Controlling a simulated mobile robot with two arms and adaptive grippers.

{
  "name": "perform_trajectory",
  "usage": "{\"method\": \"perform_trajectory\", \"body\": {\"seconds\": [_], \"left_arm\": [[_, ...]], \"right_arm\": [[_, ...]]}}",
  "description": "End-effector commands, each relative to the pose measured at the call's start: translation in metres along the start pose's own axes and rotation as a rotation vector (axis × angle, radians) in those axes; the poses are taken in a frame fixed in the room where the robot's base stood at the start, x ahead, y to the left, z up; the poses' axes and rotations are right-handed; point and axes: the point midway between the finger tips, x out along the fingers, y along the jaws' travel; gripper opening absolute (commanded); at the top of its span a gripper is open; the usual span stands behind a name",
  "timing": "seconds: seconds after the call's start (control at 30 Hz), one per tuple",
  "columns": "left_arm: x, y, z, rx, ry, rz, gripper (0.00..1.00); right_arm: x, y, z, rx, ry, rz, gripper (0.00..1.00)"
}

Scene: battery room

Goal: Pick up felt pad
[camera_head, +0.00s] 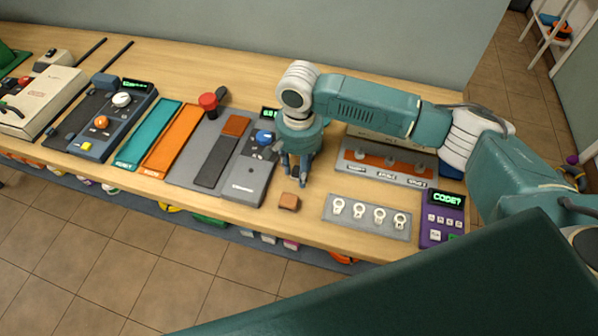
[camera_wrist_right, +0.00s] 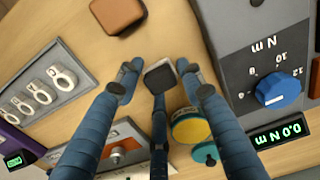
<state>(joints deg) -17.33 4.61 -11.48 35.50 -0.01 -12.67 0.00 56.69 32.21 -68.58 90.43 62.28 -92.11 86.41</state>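A small brown square pad with rounded corners, which looks like the felt pad (camera_head: 289,201), lies on the wooden table near its front edge. It also shows at the top of the right wrist view (camera_wrist_right: 118,15). My right gripper (camera_head: 294,176) points down just behind the pad, apart from it. In the wrist view its fingers are spread with nothing held between them (camera_wrist_right: 160,80). Part of the table behind the gripper is hidden in the head view. My left gripper is not in view.
A grey meter with a blue knob (camera_head: 265,137) stands left of the gripper. A grey plate with white rings (camera_head: 368,230) and a purple keypad (camera_head: 442,215) lie to the right. The wrist view shows a yellow disc (camera_wrist_right: 193,125) and a teal disc (camera_wrist_right: 205,153) beside the fingers.

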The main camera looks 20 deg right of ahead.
Motion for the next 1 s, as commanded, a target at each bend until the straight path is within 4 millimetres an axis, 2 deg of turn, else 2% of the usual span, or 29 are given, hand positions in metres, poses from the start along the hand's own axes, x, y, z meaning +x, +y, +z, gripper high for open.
{"method": "perform_trajectory", "body": {"seconds": [0.03,0.1,0.43,0.57,0.77,1.0], "left_arm": [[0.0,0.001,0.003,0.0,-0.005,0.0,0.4],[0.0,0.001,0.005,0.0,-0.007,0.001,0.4],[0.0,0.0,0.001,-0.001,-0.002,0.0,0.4],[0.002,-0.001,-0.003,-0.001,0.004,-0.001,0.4],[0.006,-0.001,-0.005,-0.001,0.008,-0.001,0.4],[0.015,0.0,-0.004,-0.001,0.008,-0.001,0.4]], "right_arm": [[0.0,0.0,0.0,0.0,0.0,0.0,0.23],[0.0,0.0,0.0,0.0,0.0,0.0,0.14],[-0.002,0.0,0.0,0.0,0.001,-0.001,0.14],[-0.008,-0.001,0.0,-0.001,0.001,-0.003,0.14],[-0.038,-0.002,-0.001,-0.002,0.002,-0.005,0.14],[-0.105,-0.002,-0.001,-0.002,0.005,-0.007,0.14]]}}
